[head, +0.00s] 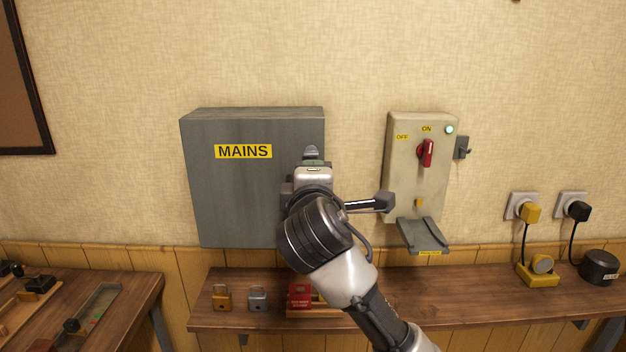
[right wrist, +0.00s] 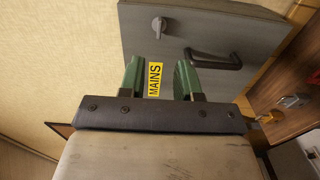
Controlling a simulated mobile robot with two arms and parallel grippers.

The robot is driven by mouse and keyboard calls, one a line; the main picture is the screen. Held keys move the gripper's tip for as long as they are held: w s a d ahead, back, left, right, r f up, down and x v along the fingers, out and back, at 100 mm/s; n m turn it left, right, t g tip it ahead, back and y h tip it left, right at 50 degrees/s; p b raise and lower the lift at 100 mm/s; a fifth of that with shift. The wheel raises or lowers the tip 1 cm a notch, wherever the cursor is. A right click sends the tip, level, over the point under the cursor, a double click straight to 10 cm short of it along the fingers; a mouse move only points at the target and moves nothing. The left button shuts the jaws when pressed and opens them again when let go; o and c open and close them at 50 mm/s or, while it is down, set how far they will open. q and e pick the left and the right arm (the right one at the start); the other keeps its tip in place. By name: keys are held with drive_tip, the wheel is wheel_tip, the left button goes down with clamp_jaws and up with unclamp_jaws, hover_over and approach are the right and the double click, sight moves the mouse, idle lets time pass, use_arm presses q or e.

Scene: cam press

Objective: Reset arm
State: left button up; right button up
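My right arm comes in from the lower right in the head view. Its right gripper (head: 312,158) is in front of the right side of the grey MAINS box (head: 225,190), mostly hidden behind its own wrist. In the right wrist view the two green fingers of the right gripper (right wrist: 160,80) stand apart with nothing between them. The yellow MAINS label (right wrist: 155,80) shows behind the gap. The box door looks shut, with a dark handle (right wrist: 215,62) and a small latch knob (right wrist: 157,25), both apart from the fingers. My left gripper is not in view.
Below, the wooden shelf (head: 470,295) holds a brass padlock (head: 222,298), a grey padlock (head: 258,299) and a red item (head: 300,295). Two plugs are at far right.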

drive_tip(key=s+d+f+m+g, duration=0.3)
drive_tip(key=s+d+f, duration=0.1)
drive_tip(key=f, duration=0.6)
drive_tip(key=s+d+f+m+g, duration=0.2)
drive_tip(key=s+d+f+m, duration=0.15)
drive_tip(key=f, duration=0.55)
drive_tip(key=s+d+f+m+g, duration=0.2)
drive_tip(key=s+d+f+g, duration=0.15)
drive_tip(key=f, duration=0.65)
drive_tip(key=s+d+f+m+g, duration=0.2)
drive_tip(key=s+d+f+m, duration=0.15)
drive_tip(key=s, duration=0.45)
drive_tip(key=s+d+f+m+g, duration=0.2)
drive_tip(key=s+d+f, duration=0.15)
drive_tip(key=s, duration=0.55)
drive_tip(key=s+d+f+m+g, duration=0.2)
drive_tip(key=s+d+f, duration=0.15)
drive_tip(key=s, duration=0.45)
wheel_tip(320, 180, down, 28)
drive_tip(key=s+a+g, duration=0.1)
drive_tip(key=s+d+f+g, duration=0.1)
drive_tip(key=s+d+f, duration=0.1)
drive_tip(key=s+f, duration=1.2)
drive_tip(key=shift+s+d+f+n, duration=0.25)
drive_tip(key=shift+s+d+n, duration=0.1)
drive_tip(key=shift+s, duration=0.55)
drive_tip(key=shift+g, duration=0.25)
